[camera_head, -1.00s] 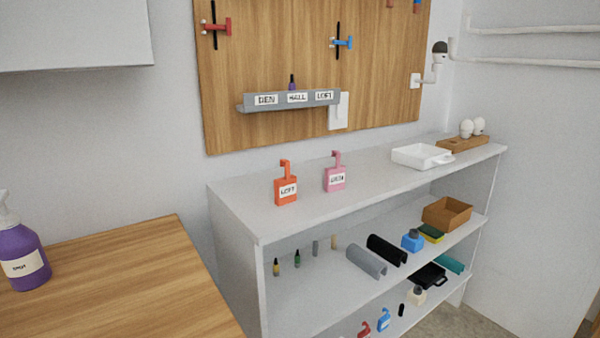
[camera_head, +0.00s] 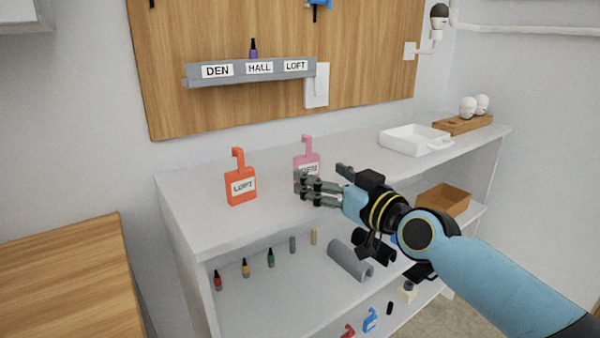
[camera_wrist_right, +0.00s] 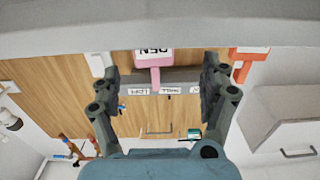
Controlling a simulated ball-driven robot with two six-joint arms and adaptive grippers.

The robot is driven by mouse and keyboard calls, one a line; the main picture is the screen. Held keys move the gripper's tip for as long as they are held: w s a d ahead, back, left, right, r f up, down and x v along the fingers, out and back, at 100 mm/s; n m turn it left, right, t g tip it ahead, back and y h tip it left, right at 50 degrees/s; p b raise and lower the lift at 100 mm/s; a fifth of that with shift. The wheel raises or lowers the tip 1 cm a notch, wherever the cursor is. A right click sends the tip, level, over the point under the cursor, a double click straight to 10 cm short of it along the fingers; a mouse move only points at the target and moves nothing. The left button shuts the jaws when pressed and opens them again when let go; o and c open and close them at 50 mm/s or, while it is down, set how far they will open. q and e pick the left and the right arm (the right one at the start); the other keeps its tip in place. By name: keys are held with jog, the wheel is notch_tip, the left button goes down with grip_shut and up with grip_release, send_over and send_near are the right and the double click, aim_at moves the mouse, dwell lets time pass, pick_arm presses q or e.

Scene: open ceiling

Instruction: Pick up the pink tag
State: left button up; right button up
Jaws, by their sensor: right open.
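The pink tag (camera_head: 306,157) stands upright on the shelf unit's white top, its hooked stem up and its lower part partly hidden behind my gripper in the head view. Its label reads DEN in the right wrist view (camera_wrist_right: 154,62), where it shows upside down. My right gripper (camera_head: 300,186) is open just in front of the tag. In the right wrist view the tag appears between the two spread fingers (camera_wrist_right: 160,82), with space on both sides; it is not gripped. My left gripper is not in view.
An orange LOFT tag (camera_head: 241,184) stands to the left on the same top. A white tray (camera_head: 414,140) and a wooden holder with white bulbs (camera_head: 463,125) are at the right. A grey rail (camera_head: 250,73) labelled DEN, HALL, LOFT is on the wooden board behind.

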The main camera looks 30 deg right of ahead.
aim_at(309, 166)
jog(key=w+b, duration=0.1)
jog(key=w, duration=0.6)
jog(key=shift+f, duration=0.15)
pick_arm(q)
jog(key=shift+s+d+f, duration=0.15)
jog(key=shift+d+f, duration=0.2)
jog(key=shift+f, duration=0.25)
pick_arm(e)
jog(key=shift+c, duration=0.2)
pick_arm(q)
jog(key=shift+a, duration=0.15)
pick_arm(e)
jog(key=c, duration=1.2)
